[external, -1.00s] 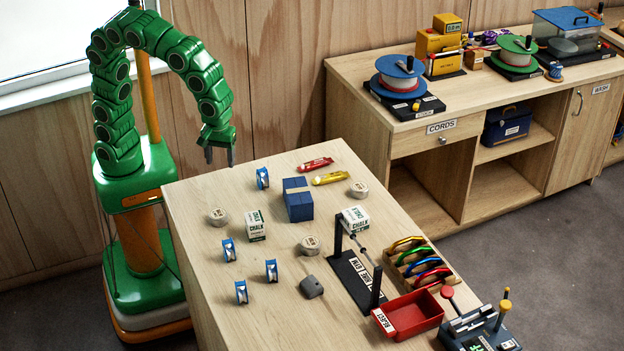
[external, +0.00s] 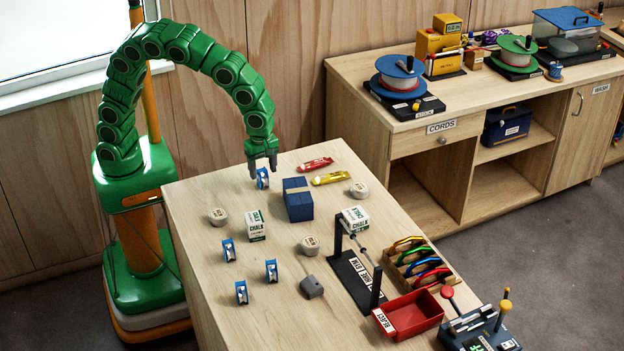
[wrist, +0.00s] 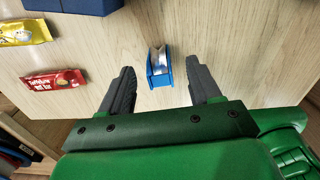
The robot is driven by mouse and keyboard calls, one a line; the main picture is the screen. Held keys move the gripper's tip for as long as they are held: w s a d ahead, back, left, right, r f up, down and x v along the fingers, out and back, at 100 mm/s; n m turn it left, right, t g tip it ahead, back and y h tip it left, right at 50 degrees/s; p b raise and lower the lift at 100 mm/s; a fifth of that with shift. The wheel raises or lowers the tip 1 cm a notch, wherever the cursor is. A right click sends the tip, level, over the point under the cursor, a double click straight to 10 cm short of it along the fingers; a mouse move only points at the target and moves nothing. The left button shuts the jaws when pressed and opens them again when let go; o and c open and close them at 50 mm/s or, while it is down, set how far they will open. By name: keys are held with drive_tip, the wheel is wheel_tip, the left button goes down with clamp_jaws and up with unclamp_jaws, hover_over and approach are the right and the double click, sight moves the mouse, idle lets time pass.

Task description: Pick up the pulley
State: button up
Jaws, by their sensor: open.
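Several small blue pulleys with silvery wheels stand on the wooden table (external: 190,196). One pulley (external: 262,179) stands apart near the table's back edge, left of the red packet. My gripper (external: 263,168) is over this pulley, its fingers pointing down and partly overlapping it in the external view. In the wrist view the same pulley (wrist: 159,67) lies between and just beyond the two open, empty fingers (wrist: 160,85). Three more pulleys are at the front left: one (external: 229,250), another (external: 271,271) and a third (external: 241,293).
A blue block (external: 298,203) stands just right of my gripper. A red packet (external: 315,164) and a yellow packet (external: 331,178) lie farther right. Tape rolls (external: 218,217) and a chalk box (external: 255,226) stand nearer the front. The table left of the pulley is clear.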

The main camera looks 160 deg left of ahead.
sight(262, 177)
drive_tip(key=f, duration=0.2)
drive_tip(key=s+f, duration=0.1)
drive_tip(key=f, duration=0.1)
drive_tip(key=shift+f, duration=0.1)
drive_tip(key=shift+w+f, duration=0.1)
drive_tip(key=shift+f, duration=0.3)
drive_tip(key=shift+c, duration=0.2)
drive_tip(key=c, duration=1)
drive_tip(key=shift+r, duration=0.2)
drive_tip(key=shift+c, duration=0.2)
